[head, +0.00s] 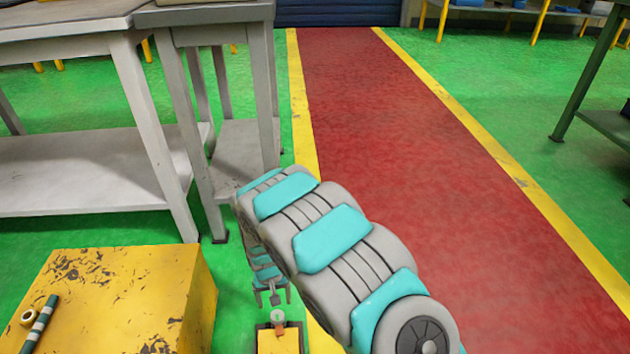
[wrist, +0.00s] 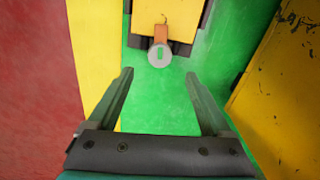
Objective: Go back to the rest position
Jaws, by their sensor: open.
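My gripper (head: 271,297) hangs from my grey and teal arm at the lower middle of the head view, pointing down. In the wrist view its two fingers (wrist: 158,90) are spread apart with nothing between them. Ahead of the fingertips is a small grey round piece (wrist: 159,55) with a slot in it, at the end of a copper-coloured tab on a yellow block (wrist: 172,14). The piece also shows just below the gripper in the head view (head: 278,316). The fingers appear apart from it.
A red walkway (head: 400,130) with yellow borders runs clear at the right.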

